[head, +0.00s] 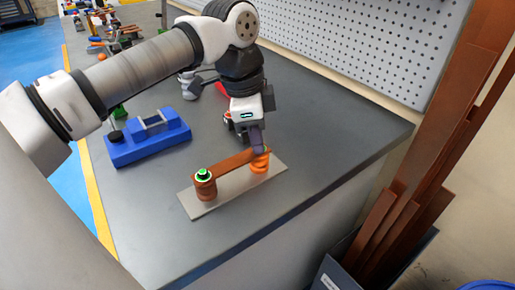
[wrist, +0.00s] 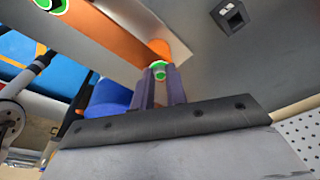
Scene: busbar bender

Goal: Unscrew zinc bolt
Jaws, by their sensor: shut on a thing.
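A copper bar (head: 230,163) spans two ribbed orange-brown posts on a flat silver plate (head: 232,194). The left post (head: 205,189) carries a bolt with a green ring and dark centre (head: 203,175). My gripper (head: 261,148) points down at the right post (head: 260,162), with its fingers at the bar's right end. In the wrist view my gripper (wrist: 160,86) is shut on a small bolt head (wrist: 159,70) with green and pale metal, which I take as the zinc bolt. The fingers hide most of it. The bar (wrist: 120,32) runs off to the upper left there.
A blue bending tool (head: 147,140) stands left on the grey bench (head: 330,150). Several tools lie at the far end. A perforated panel (head: 350,45) rises behind. Brown bars (head: 430,150) lean beyond the right edge. The bench right of the plate is clear.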

